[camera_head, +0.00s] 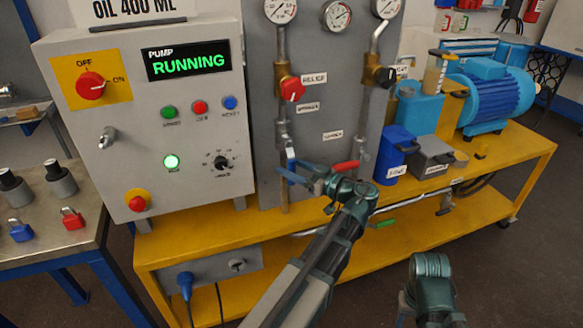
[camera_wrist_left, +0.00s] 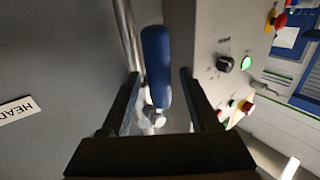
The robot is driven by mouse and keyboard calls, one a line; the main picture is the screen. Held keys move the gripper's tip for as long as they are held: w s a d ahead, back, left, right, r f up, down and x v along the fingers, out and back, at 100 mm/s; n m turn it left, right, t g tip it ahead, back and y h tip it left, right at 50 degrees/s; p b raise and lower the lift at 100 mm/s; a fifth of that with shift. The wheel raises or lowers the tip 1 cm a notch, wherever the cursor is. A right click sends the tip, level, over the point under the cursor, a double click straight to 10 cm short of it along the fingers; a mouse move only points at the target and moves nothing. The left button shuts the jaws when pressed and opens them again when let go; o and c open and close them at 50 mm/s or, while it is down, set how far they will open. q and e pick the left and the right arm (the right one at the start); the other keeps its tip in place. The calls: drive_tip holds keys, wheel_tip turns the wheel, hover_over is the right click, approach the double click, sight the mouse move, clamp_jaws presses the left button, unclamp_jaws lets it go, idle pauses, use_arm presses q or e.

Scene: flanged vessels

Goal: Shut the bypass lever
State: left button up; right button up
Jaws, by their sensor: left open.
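A blue lever handle (camera_wrist_left: 157,65) stands between the two fingers of my left gripper (camera_wrist_left: 158,95) in the left wrist view, with a gap to each finger. In the head view the left gripper (camera_head: 300,173) is at the lower pipes of the grey panel, by the blue lever (camera_head: 291,160), which it partly hides. The left gripper is open. A red lever (camera_head: 345,167) lies level on the pipe to its right. I cannot read which lever is labelled bypass. My right arm shows at the bottom right, but its gripper does not.
The control cabinet (camera_head: 130,180) with a RUNNING display (camera_head: 188,62) stands close left of the gripper. A red relief valve knob (camera_head: 292,89) sits above. A blue container (camera_head: 395,150) and a motor (camera_head: 490,95) stand right on the yellow bench (camera_head: 500,160). A green handle (camera_head: 382,224) is below.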

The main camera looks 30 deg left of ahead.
use_arm(q)
clamp_jaws()
idle(1.4)
